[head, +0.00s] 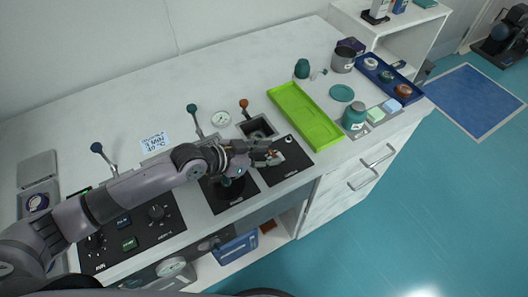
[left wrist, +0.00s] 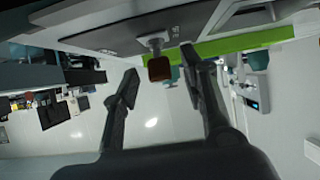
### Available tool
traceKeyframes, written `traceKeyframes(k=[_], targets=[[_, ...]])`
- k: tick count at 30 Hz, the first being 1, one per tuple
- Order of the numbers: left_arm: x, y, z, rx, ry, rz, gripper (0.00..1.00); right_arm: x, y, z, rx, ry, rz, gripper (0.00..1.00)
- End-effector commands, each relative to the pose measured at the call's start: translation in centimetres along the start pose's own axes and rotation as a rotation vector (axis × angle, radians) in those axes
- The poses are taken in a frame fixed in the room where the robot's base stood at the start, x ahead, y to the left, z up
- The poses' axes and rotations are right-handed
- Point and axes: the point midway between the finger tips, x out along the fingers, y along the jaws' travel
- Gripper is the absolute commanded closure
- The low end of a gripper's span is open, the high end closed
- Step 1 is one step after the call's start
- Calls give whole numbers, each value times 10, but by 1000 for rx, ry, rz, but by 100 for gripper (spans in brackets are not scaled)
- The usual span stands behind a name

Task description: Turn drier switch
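A switch with a brown square cap on a silver stem (left wrist: 159,68) sticks out from a dark panel in the left wrist view. I take it for the drier switch, but no label is readable. In the head view, the black panel (head: 294,160) lies by the green tray, and my gripper covers part of it. My left gripper (head: 272,154) is over this panel. In the left wrist view its two fingers (left wrist: 162,74) are spread apart, with the brown cap showing between their tips. I cannot tell whether they touch it. My right gripper is out of view.
A bright green tray (head: 306,116) lies just beyond the panel. Upright levers with teal (head: 192,108) and orange (head: 244,103) knobs stand behind my arm. A teal jar (head: 354,116) and a blue tray (head: 372,69) are farther right. Drawers (head: 350,178) face the open floor.

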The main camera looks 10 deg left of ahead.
Motion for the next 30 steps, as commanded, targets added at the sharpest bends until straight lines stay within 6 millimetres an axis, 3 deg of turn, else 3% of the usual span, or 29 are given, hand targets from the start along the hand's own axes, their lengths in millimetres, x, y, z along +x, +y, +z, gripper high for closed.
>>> traceKeyframes(k=[5, 18, 24, 30], targets=[[-14, -1, 1, 0, -1, -2, 60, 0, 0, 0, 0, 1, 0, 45], [-97, 0, 2, 1, -4, -1, 60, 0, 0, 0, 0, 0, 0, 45], [-116, 0, 1, 0, -2, -1, 60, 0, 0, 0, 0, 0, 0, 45], [-120, 0, 0, 0, 0, 0, 60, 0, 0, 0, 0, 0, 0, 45]])
